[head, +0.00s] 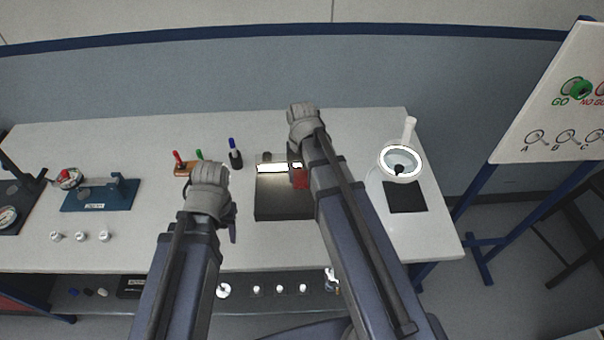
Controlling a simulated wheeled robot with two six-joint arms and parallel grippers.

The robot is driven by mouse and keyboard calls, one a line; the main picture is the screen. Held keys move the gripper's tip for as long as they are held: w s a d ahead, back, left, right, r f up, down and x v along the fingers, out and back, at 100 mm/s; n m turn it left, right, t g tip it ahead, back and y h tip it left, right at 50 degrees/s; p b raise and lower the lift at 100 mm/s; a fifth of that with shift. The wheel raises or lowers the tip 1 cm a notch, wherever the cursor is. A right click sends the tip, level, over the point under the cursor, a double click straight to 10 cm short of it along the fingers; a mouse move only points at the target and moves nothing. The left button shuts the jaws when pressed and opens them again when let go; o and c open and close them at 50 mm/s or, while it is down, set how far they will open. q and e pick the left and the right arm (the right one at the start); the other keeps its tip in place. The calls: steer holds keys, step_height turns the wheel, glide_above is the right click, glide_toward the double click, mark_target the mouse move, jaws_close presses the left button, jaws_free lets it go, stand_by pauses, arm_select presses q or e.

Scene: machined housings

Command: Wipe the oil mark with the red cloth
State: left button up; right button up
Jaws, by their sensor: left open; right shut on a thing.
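A piece of red cloth (301,181) shows beside my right forearm, over the right side of a dark flat block (275,205) with a bright strip along its back. My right gripper (298,172) is shut on the red cloth; my arm hides part of both. I cannot tell whether the cloth touches the block. My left gripper (231,228) is open, left of the block near the table's front, mostly hidden behind its own wrist. I cannot make out the oil mark.
On the white table (130,240) a marker holder (187,168) with pens stands behind my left wrist. A blue fixture (100,195) and several small white parts are at the left. A ring-lit magnifier (400,162) and black mat (405,197) are at the right.

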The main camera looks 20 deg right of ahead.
step_height(320, 180, up, 3)
steer(key=p, duration=0.3)
steer(key=shift+f, duration=0.1)
stand_by(0.4)
steer(key=shift+w, duration=0.1)
